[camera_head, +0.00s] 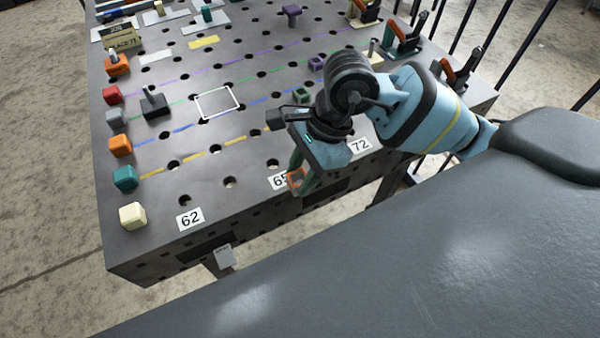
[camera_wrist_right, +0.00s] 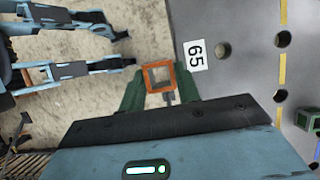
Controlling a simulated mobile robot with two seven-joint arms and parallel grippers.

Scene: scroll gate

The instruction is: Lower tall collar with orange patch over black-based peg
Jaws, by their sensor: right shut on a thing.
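My right gripper (camera_head: 301,177) is shut on an orange square collar (camera_head: 297,180) at the table's front edge, by the 65 label. In the right wrist view the collar (camera_wrist_right: 160,77) is a hollow orange frame between the green fingers of my right gripper (camera_wrist_right: 160,87); its height cannot be judged. The black-based peg (camera_head: 153,102) stands upright on the left part of the table in the head view, well left of and beyond the gripper. Nothing is around its post. My left gripper does not show.
The perforated grey table (camera_head: 240,160) has a white square outline (camera_head: 217,103) right of the peg. Coloured blocks, including a teal one (camera_head: 125,178), line the left edge. A green collar (camera_head: 302,94) and a purple collar (camera_head: 316,62) stand near my right arm. Toggle clamps (camera_head: 405,38) stand at the far right.

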